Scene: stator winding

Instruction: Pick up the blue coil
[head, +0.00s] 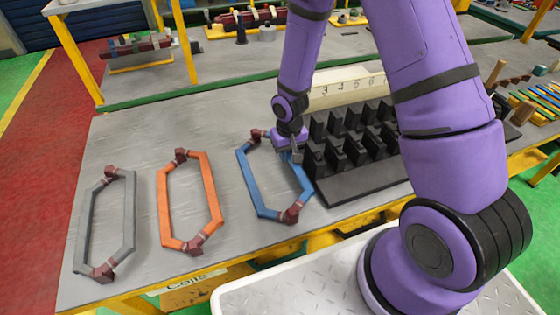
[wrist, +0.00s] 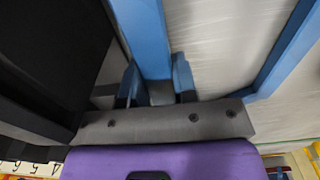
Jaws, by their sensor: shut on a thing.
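The blue coil (head: 253,188) is a long six-sided loop with dark red ends, at the right of a row of coils on the grey table in the head view. My gripper (head: 295,155) is at its upper right side, beside the black block. In the wrist view my gripper (wrist: 158,92) has its two fingers on either side of one blue bar of the coil (wrist: 143,35), shut on it. The coil looks flat on or very near the table; I cannot tell if it is raised. My arm hides part of its upper end.
An orange coil (head: 164,205) and a grey coil (head: 83,225) lie to the left. A black slotted block (head: 365,185) stands close at the right, with a numbered board (head: 345,88) behind it. The table (head: 135,140) is clear behind the grey and orange coils.

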